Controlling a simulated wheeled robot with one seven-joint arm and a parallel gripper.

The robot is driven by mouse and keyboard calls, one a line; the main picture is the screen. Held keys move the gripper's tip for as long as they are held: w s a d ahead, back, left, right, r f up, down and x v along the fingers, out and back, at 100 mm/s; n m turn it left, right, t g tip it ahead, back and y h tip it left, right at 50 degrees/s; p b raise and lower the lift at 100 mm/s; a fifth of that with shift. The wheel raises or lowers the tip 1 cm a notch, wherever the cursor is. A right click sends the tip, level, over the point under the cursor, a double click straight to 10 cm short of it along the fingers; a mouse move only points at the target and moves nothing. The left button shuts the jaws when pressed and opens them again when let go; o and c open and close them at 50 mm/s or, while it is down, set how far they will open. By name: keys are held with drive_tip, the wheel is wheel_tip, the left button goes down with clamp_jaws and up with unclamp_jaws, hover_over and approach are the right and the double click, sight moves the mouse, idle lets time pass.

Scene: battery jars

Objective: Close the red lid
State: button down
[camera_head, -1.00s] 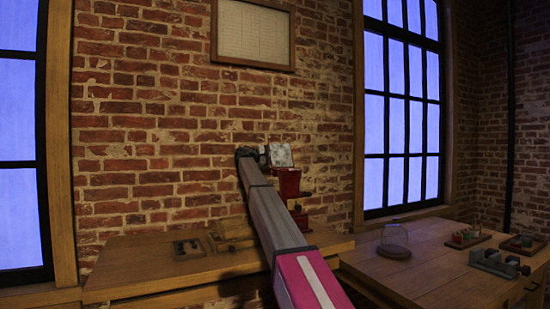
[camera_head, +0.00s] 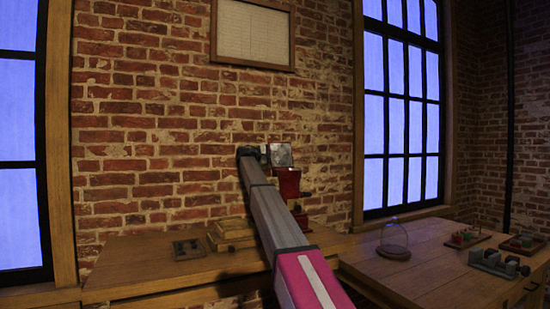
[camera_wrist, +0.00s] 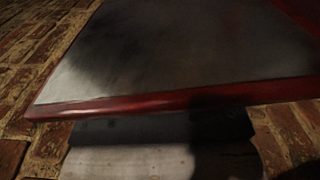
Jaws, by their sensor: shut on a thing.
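The red box (camera_head: 289,184) stands on the wooden bench against the brick wall, partly hidden behind my arm. Its red lid is raised, and the lid's grey inner face (camera_head: 282,155) shows above the box in the head view. In the wrist view the red lid (camera_wrist: 150,102) fills the upper part, with a grey panel inside a red rim. My gripper (camera_head: 264,154) is at the left edge of the lid in the head view. In the wrist view my gripper (camera_wrist: 165,128) is shut on the lid's rim. The fingertips are hard to make out in shadow.
The bench (camera_head: 150,267) holds a small dark tray (camera_head: 187,249) and wooden blocks (camera_head: 230,233) left of my arm. A second table at right carries a glass dome (camera_head: 394,240) and a grey clamp-like device (camera_head: 495,262). The brick wall is close behind the box.

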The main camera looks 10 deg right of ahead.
sight(283, 150)
drive_tip(key=s+m, duration=0.1)
drive_tip(key=s+r+m, duration=0.1)
drive_tip(key=m, duration=0.1)
drive_tip(key=shift+s+d+r, duration=0.1)
drive_tip(key=shift+d+r, duration=0.2)
drive_tip(key=shift+d, duration=0.05)
drive_tip(key=shift+s+d+r+m, duration=0.2)
drive_tip(key=shift+s+r+m, duration=0.1)
drive_tip(key=shift+s+m, duration=0.55)
drive_tip(key=m, duration=0.1)
drive_tip(key=s+m, duration=0.1)
drive_tip(key=m, duration=0.1)
drive_tip(key=shift+s+d+r, duration=0.25)
drive_tip(key=shift+s+d, duration=0.1)
drive_tip(key=s+m, duration=0.2)
drive_tip(key=shift+s+d+m, duration=0.1)
drive_tip(key=shift+d+m, duration=0.25)
drive_tip(key=s+d+f+m, duration=0.2)
drive_tip(key=s+f+m, duration=0.2)
drive_tip(key=s+m, duration=0.2)
drive_tip(key=shift+m, duration=1.4)
drive_tip(key=shift+s+f, duration=0.15)
